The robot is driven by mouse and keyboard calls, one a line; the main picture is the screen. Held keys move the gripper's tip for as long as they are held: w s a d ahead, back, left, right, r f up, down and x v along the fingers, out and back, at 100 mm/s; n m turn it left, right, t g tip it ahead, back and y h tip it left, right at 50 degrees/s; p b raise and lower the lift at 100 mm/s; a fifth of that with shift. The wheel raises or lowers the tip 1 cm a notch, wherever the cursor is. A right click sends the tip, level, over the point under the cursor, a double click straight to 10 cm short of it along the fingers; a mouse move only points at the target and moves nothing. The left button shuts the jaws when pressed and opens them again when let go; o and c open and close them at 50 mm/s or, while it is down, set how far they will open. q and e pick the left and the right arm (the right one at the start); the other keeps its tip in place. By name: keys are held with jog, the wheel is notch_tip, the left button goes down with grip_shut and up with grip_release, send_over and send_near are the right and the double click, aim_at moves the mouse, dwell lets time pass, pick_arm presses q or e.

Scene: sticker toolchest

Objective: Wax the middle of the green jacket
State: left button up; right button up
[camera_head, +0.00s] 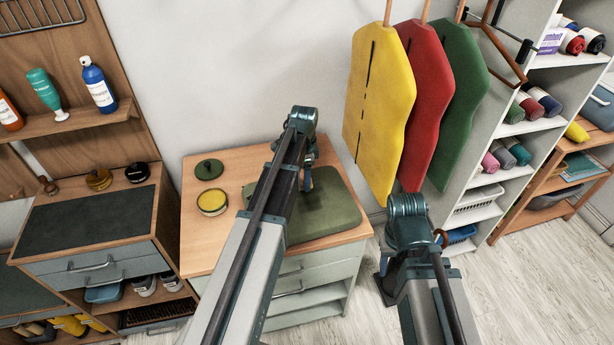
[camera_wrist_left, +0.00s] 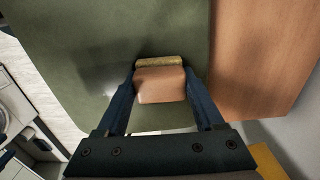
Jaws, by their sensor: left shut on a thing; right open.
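A folded green jacket (camera_head: 325,212) lies on the wooden top of a chest of drawers. Its cloth, with darker patches, also fills much of the left wrist view (camera_wrist_left: 90,60). My left gripper (camera_head: 307,183) is over the jacket. In the left wrist view its two fingers (camera_wrist_left: 160,85) are shut on a tan block with a yellowish pad (camera_wrist_left: 160,86). The pad is at or close to the cloth; I cannot tell whether it touches. An open tin of yellow wax (camera_head: 212,203) stands left of the jacket. My right gripper (camera_head: 384,285) is low beside the chest, open, small in view.
A green lid (camera_head: 209,169) lies behind the tin. Yellow (camera_head: 378,110), red (camera_head: 425,100) and green (camera_head: 460,100) garments hang at the right. A workbench (camera_head: 90,225) stands left, a white shelf unit (camera_head: 500,180) right. Floor (camera_head: 540,280) is clear at lower right.

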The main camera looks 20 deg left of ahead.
aim_at(316, 212)
pick_arm(q)
jog(key=shift+s+d, duration=1.25)
jog(key=shift+s, duration=0.3)
jog(key=shift+s+d+r, duration=0.1)
jog(key=shift+s+d, duration=0.5)
jog(key=shift+s, duration=0.15)
jog(key=shift+s+d, duration=0.55)
jog(key=shift+s, duration=0.2)
jog(key=shift+s+d, duration=0.6)
jog(key=shift+s, duration=0.15)
jog(key=shift+s+d, duration=0.55)
jog(key=shift+s, duration=0.2)
